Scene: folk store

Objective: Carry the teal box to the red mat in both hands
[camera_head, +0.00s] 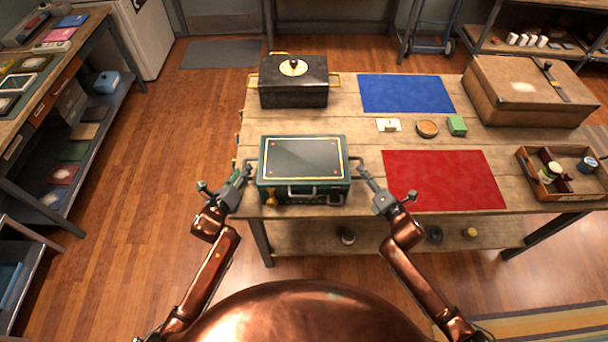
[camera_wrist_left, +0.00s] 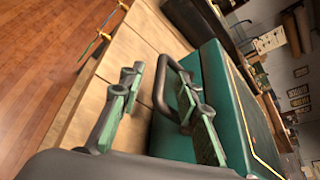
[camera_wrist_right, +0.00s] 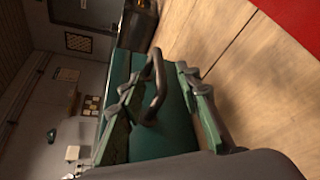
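The teal box (camera_head: 304,168) with a dark, yellow-lined lid sits on the wooden table, near its front left. It has a dark handle on each side. The red mat (camera_head: 444,180) lies flat and bare to its right. My left gripper (camera_head: 236,184) is at the box's left side, open; in the left wrist view the side handle (camera_wrist_left: 166,84) shows between its spread fingers (camera_wrist_left: 160,112). My right gripper (camera_head: 374,186) is at the right side, open; in the right wrist view the other handle (camera_wrist_right: 154,88) shows between its fingers (camera_wrist_right: 160,108). Neither gripper is closed on a handle.
A black box (camera_head: 293,84) with yellow handles stands behind the teal box. A blue mat (camera_head: 406,94), a small card, a round tin (camera_head: 428,128) and a green block (camera_head: 457,126) lie behind the red mat. A brown case (camera_head: 524,92) and wooden tray (camera_head: 560,193) are to the right.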

